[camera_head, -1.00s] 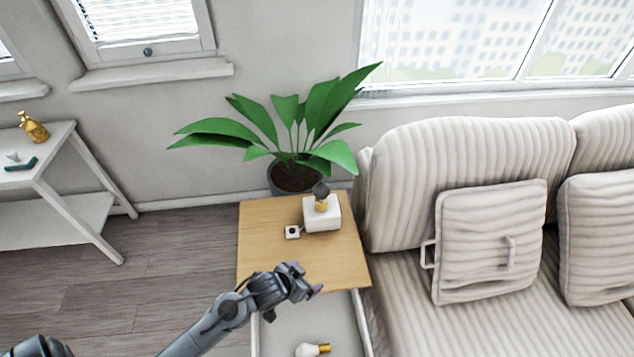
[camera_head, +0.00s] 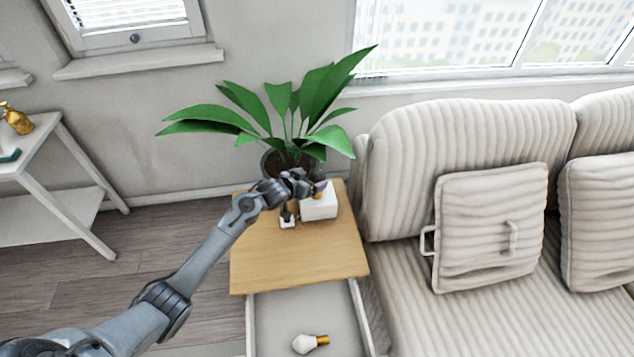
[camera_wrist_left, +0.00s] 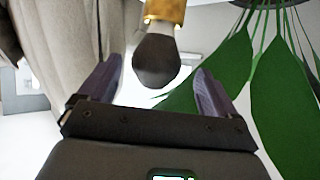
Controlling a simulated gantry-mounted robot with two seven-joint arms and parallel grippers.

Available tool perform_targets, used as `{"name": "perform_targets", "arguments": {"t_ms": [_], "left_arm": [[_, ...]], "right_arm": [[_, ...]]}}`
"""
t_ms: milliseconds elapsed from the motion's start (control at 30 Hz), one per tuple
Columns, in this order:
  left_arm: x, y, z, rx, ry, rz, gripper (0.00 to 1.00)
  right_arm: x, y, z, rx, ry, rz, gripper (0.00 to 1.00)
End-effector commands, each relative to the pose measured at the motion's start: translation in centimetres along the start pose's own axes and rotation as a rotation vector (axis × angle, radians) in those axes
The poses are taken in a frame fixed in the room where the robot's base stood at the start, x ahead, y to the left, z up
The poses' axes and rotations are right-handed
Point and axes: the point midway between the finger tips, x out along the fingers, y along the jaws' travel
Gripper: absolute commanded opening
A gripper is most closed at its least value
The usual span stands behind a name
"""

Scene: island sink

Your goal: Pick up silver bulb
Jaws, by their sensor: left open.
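A dark grey bulb, the likely silver bulb (camera_head: 319,173), stands in a gold socket on a white cube lamp base (camera_head: 319,206) on the wooden side table. My left gripper (camera_head: 312,186) is at the lamp, partly covering bulb and socket. In the left wrist view, the dark bulb (camera_wrist_left: 156,62) shows between the two spread fingers of my left gripper (camera_wrist_left: 158,70), with gaps on both sides and its gold part (camera_wrist_left: 164,11) above. The gripper is open and holds nothing. My right gripper is out of view.
A white bulb with a gold base (camera_head: 306,343) lies in the open drawer (camera_head: 262,312) below the table top (camera_head: 290,262). A small white switch (camera_head: 288,222) sits beside the lamp. A potted plant (camera_head: 285,110) stands close behind; a sofa (camera_head: 460,140) is at the right.

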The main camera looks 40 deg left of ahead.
Motion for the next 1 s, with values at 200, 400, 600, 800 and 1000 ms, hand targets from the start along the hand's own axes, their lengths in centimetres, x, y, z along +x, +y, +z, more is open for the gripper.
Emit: {"name": "perform_targets", "arguments": {"t_ms": [200, 400, 600, 800, 1000], "left_arm": [[1.2, 0.1, 0.1, 0.001, -0.001, 0.000, 0.92], [3.6, 0.5, -0.1, -0.001, 0.000, 0.001, 0.92], [5.4, 0.4, -0.2, 0.001, -0.001, -0.001, 0.92], [5.7, 0.5, -0.3, 0.001, -0.001, 0.000, 0.92], [5.7, 0.5, -0.3, 0.001, -0.001, 0.000, 0.79]], "right_arm": [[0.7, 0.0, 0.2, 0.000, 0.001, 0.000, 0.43], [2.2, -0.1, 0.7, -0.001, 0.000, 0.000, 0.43], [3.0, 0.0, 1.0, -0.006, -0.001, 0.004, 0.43], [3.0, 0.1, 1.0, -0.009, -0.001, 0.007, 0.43], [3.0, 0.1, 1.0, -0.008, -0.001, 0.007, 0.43]]}}
